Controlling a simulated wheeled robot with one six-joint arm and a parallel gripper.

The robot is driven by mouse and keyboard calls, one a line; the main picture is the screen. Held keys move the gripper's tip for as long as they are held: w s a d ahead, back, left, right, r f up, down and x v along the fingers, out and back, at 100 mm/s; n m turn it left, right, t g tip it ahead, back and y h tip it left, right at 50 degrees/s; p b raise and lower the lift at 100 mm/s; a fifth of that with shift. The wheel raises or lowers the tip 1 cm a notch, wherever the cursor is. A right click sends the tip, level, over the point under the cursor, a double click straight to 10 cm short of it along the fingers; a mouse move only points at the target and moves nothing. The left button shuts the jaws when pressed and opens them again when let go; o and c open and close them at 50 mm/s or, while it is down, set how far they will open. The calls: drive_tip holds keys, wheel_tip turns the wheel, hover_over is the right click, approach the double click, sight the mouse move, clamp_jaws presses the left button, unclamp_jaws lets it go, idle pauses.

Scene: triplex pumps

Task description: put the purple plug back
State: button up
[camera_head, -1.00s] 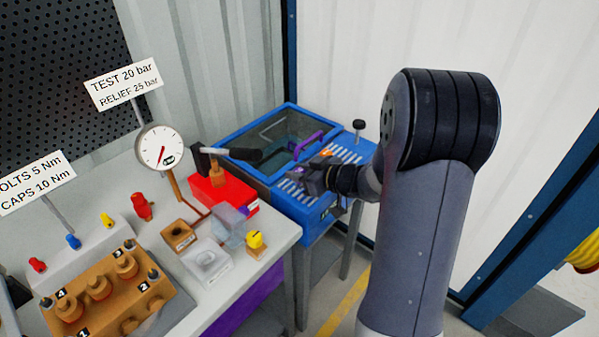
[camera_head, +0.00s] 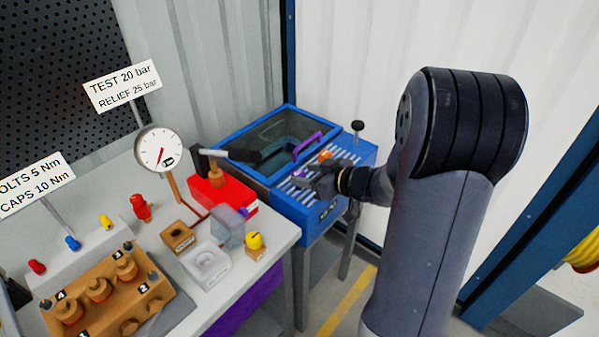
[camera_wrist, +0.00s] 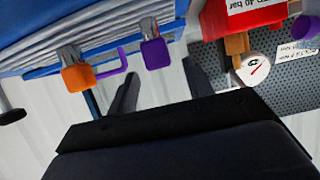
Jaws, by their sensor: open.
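A purple plug (camera_wrist: 155,53) with a metal end is at the slatted top of the blue bench unit in the wrist view. It also shows in the head view (camera_head: 299,172), small and close to my gripper. My gripper (camera_wrist: 161,74) is open, and its dark fingers stand to either side of the plug's line, with the plug ahead of them. I see no contact. In the head view my gripper (camera_head: 311,183) is over the near side of the slats. An orange plug (camera_wrist: 78,76) is left of the purple one in the wrist view.
The blue unit (camera_head: 322,217) has a glass lid with a purple handle (camera_head: 307,142) and a black-knobbed lever (camera_head: 357,127). A red hand pump (camera_head: 222,192) with a purple part, a gauge (camera_head: 161,149) and clear boxes stand on the bench to the left.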

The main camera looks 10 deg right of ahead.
drive_tip(key=v, duration=0.8)
drive_tip(key=shift+s+p, duration=0.2)
drive_tip(key=shift+p, duration=0.15)
